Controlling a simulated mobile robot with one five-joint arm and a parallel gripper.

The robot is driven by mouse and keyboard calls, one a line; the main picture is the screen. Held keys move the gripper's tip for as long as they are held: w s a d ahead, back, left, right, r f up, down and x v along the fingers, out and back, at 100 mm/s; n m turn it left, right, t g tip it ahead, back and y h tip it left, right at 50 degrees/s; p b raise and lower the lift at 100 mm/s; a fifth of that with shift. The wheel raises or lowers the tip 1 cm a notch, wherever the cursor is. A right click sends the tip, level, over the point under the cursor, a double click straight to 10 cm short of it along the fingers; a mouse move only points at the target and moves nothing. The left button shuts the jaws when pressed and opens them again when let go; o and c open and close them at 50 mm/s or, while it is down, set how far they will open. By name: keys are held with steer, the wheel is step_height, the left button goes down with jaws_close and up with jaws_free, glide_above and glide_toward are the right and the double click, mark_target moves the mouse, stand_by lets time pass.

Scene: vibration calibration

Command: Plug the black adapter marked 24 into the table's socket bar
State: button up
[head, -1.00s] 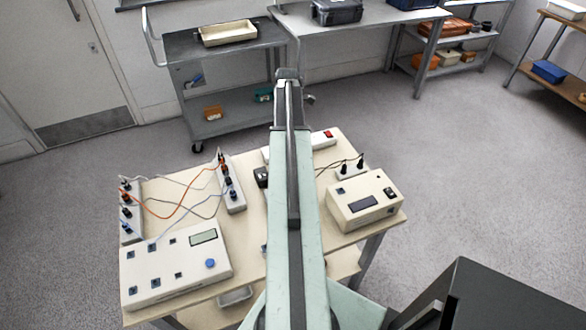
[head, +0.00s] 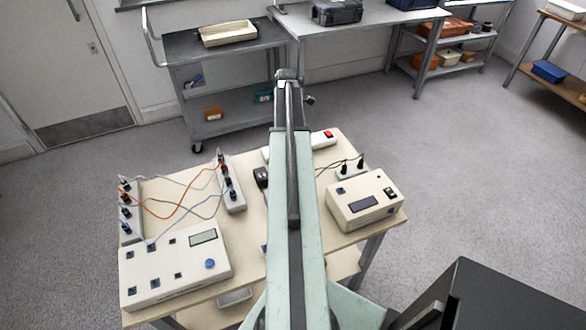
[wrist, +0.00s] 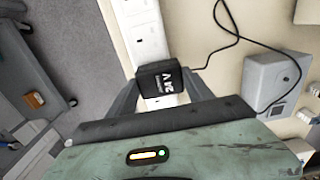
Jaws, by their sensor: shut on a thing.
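The black adapter (wrist: 163,80) with white 24 V lettering is in the wrist view. My gripper (wrist: 164,93) is shut on it, one finger at each side. It is over the white socket bar (wrist: 148,37), which shows above it and in the gap below it. I cannot tell whether its pins are in a socket. In the head view the socket bar (head: 323,138), with a red switch, crosses the back of the table (head: 250,225). My arm hides its middle and my gripper there. A small black block (head: 261,178) shows left of my arm; I cannot tell whether it is the adapter.
A thin black cable (wrist: 233,36) loops right of the adapter, beside a grey box (wrist: 270,84). A wired terminal strip (head: 232,190) and a meter box (head: 175,265) stand left on the table. Another instrument (head: 364,200) stands right. A grey cart (head: 235,125) stands behind.

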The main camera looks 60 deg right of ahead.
steer(key=shift+f+b, duration=0.4)
stand_by(1.3)
steer(key=o, duration=1.4)
steer(key=shift+r, duration=0.1)
steer(key=shift+r+p, duration=2.45)
steer(key=shift+p, duration=0.1)
steer(key=shift+r, duration=0.1)
step_height(320, 180, up, 8)
steer(key=p, duration=0.7)
steer(key=shift+f+p, duration=0.2)
steer(key=shift+p, duration=0.2)
